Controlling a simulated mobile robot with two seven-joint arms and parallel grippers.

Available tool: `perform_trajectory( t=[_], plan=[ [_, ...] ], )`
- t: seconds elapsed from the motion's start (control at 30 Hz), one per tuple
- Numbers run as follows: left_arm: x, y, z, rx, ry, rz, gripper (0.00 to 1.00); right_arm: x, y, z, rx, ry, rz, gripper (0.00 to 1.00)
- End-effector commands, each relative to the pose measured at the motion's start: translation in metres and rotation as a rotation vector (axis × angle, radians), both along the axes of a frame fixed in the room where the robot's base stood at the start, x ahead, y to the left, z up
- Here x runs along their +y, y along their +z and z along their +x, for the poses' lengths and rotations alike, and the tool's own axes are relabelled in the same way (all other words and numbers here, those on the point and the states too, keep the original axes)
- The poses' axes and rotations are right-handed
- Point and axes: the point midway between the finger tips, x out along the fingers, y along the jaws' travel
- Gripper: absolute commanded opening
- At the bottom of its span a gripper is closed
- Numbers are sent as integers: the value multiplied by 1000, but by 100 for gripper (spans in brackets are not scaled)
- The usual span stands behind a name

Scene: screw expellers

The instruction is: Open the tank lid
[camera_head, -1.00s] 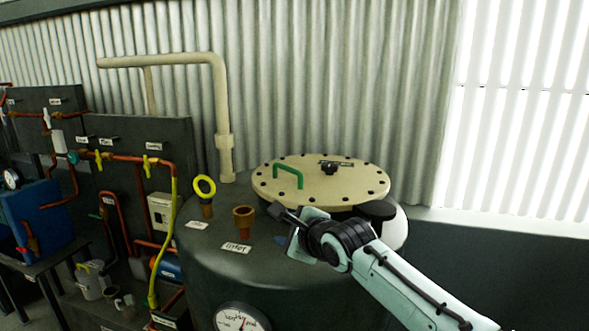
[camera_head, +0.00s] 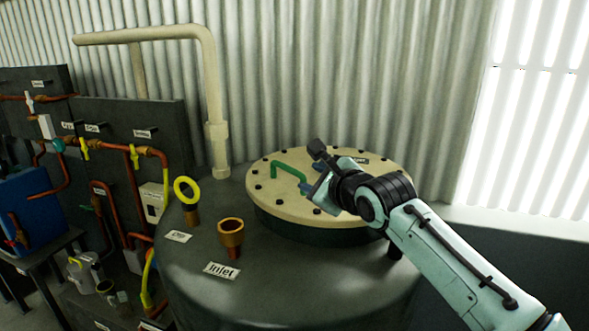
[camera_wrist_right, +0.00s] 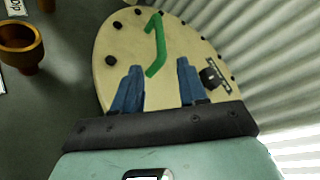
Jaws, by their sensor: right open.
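The tank lid (camera_head: 262,195) is a round cream disc with dark bolts around its rim, lying flat and closed on top of the dark tank (camera_head: 290,275). A green handle (camera_head: 289,169) stands on the lid. My right gripper (camera_head: 310,168) is above the lid, just to the right of the handle, and hides part of the lid. In the right wrist view its two blue fingers (camera_wrist_right: 158,80) are apart with nothing between them, and the green handle (camera_wrist_right: 157,42) is just ahead of them. A black knob (camera_wrist_right: 210,77) shows on the lid there. My left gripper is not in view.
A brass inlet fitting (camera_head: 231,233) and a yellow ring valve (camera_head: 187,190) stand on the tank top, left of the lid. A cream pipe (camera_head: 212,95) rises behind. A corrugated wall (camera_head: 350,90) is close behind the tank. Copper piping (camera_head: 110,205) is at left.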

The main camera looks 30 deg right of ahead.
Motion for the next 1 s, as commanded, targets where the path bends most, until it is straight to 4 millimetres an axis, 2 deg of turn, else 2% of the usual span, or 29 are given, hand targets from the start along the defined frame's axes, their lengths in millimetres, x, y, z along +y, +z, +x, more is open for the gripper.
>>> perform_trajectory(
  t=[0.03,0.3,0.5,0.67,0.93,0.97,1.0],
  plan=[
    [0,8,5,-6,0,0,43,0,0,12,3,2,0,42],
    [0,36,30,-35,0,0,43,-7,-14,67,-1,0,-1,42],
    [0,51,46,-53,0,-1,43,-11,-23,94,-2,-2,-1,42],
    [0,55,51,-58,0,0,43,-12,-28,103,-3,-1,-2,42],
    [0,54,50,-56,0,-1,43,-12,-30,104,-1,-1,-2,42],
    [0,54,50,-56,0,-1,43,-12,-30,104,-1,-1,-2,39],
    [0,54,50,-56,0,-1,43,-12,-30,104,-1,-1,-2,26]
  ],
)
